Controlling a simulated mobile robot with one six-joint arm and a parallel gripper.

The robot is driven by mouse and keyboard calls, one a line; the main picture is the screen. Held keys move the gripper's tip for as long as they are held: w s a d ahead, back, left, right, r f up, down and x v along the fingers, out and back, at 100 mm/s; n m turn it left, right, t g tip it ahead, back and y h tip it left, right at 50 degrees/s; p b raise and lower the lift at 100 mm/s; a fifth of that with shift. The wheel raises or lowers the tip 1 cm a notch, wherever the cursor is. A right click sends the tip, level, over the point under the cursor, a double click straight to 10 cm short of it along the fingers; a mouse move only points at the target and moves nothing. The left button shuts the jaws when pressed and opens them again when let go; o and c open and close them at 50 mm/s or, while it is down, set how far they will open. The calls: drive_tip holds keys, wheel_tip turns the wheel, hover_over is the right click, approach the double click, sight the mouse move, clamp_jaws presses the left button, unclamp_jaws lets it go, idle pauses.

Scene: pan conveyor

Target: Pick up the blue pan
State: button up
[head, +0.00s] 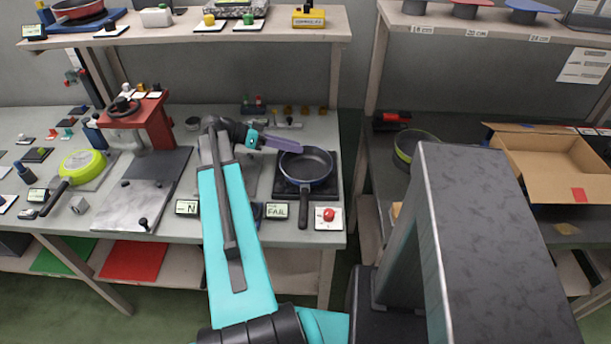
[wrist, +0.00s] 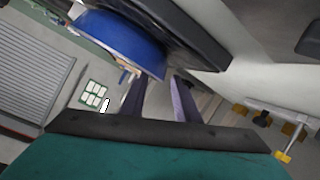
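The blue pan (head: 306,166) has a dark inside and a blue outer wall. It sits on a black square plate at the right end of the workbench, its black handle pointing to the front. My gripper (head: 290,146), with purple fingers, is at the pan's back left rim. In the wrist view the blue wall (wrist: 120,45) shows just beyond the fingertips (wrist: 158,78). The fingers are apart with nothing seen between them. Whether a fingertip touches the pan, I cannot tell.
A red press (head: 140,122) and a lime pan (head: 82,165) stand on the left of the bench. A red button (head: 328,214) and a "FAIL" display (head: 277,211) are in front of the blue pan. Another pan (head: 402,150) and an open cardboard box (head: 560,165) are on the right table.

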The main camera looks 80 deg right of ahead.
sight(308, 150)
drive_tip(key=shift+p+x, duration=0.3)
drive_tip(key=shift+x, duration=1.2)
clamp_jaws()
drive_tip(key=shift+r, duration=0.1)
